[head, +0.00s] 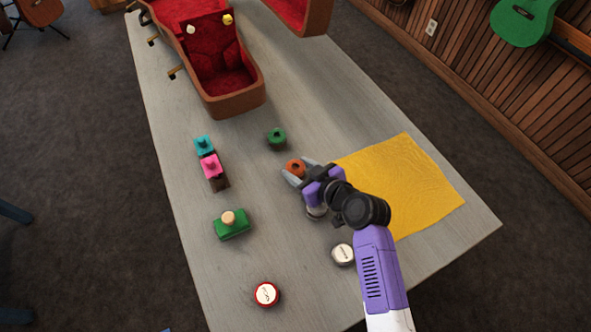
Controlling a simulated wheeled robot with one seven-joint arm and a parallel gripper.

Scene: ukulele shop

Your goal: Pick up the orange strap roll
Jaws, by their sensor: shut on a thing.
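The orange strap roll (296,167) is a small round roll with a dark centre, in the middle of the head view over the grey table. My gripper (297,173) is shut on it, with a finger on either side. My arm comes in from the lower right. I cannot tell whether the roll touches the table or is slightly above it.
A yellow cloth (420,180) lies right of my gripper. A green roll (277,139) stands just behind. Pink (211,165), teal (204,145) and green (232,225) items stand left. White (343,254) and red (266,294) round tins are in front. An open red-lined case (252,98) lies behind.

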